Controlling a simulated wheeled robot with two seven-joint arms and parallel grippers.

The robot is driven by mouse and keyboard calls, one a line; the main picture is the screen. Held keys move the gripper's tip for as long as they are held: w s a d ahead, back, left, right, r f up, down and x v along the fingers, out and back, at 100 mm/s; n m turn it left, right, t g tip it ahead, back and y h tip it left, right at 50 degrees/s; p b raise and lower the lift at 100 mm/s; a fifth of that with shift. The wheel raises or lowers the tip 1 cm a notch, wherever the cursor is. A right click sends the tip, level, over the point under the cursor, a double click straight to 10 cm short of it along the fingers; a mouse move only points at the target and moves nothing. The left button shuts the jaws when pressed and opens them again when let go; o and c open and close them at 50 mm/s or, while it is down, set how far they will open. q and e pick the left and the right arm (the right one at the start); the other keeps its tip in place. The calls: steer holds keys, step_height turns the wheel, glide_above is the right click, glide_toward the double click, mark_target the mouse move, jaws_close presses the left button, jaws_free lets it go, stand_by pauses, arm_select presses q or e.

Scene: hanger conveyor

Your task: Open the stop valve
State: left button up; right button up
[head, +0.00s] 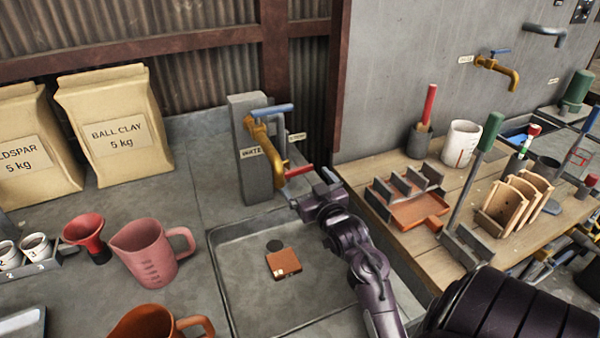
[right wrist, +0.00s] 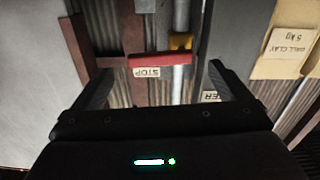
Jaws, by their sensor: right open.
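The stop valve's red lever (head: 299,171) sticks out to the right, low beside the grey post by the sink. In the right wrist view the red lever (right wrist: 160,60) lies crosswise in front of a pale vertical pipe, with a STOP label (right wrist: 146,72) just beside it. My right gripper (head: 312,190) is at the lever's outer end. In the right wrist view the gripper (right wrist: 160,72) is open, with the red lever showing between its two fingers. I cannot tell whether they touch it. My left gripper is not in view.
A brass tap (head: 262,138) with a blue lever is on the post (head: 246,185), above the sink (head: 235,290). A pink jug (head: 145,255) and red funnel (head: 86,235) stand left. A wooden bench (head: 370,165) with tools and pots is right.

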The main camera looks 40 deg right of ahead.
mark_target(299, 172)
steer(key=x, duration=0.2)
steer(key=shift+w+d, duration=0.1)
steer(key=shift+w, duration=0.25)
steer(key=shift+w+d, duration=0.1)
steer(key=shift+w, duration=0.35)
steer(key=c, duration=1.4)
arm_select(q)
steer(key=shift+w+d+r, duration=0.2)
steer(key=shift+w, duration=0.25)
arm_select(e)
steer(key=shift+w, duration=0.1)
